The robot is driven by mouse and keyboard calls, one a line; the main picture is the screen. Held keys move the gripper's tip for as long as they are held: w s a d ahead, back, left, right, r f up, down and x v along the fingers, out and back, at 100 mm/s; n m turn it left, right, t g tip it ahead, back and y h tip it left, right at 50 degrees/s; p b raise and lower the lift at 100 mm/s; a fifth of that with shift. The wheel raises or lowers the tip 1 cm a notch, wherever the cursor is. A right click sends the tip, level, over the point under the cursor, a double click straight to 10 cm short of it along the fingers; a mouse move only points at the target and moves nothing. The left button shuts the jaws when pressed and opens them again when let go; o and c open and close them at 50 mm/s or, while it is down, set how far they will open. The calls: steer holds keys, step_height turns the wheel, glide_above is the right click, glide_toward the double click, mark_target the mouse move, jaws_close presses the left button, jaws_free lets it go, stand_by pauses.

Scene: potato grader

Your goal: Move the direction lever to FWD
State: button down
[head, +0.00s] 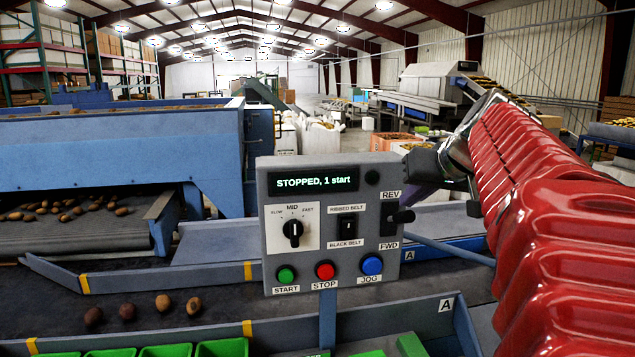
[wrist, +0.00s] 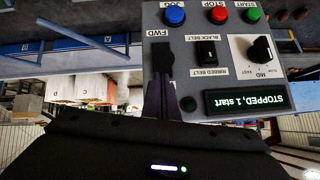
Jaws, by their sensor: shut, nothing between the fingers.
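The grey control panel (head: 330,225) stands in front of me, and its screen reads "STOPPED, 1 start". The black direction lever (head: 402,216) is at the panel's right edge, between the REV label above and the FWD label below. Its knob appears near the middle of the plate; its exact setting is hard to tell. My gripper (head: 422,182) is beside the panel's upper right edge. In the upside-down wrist view, the shut, empty fingers (wrist: 165,88) point at the lever (wrist: 161,58), on the REV side, close to it. Contact cannot be told. The fingers hide the REV label there.
The panel also carries a speed knob (head: 293,232), a belt switch (head: 347,223), and green START (head: 286,274), red STOP (head: 325,270) and blue JOG (head: 372,265) buttons. Potatoes (head: 127,312) lie on the dark belt below left. Green bins (head: 165,350) stand at the front.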

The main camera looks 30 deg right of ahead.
steer(key=shift+s+f, duration=0.1)
steer(key=shift+f, duration=0.15)
steer(key=shift+a, duration=0.25)
steer(key=shift+d, duration=0.15)
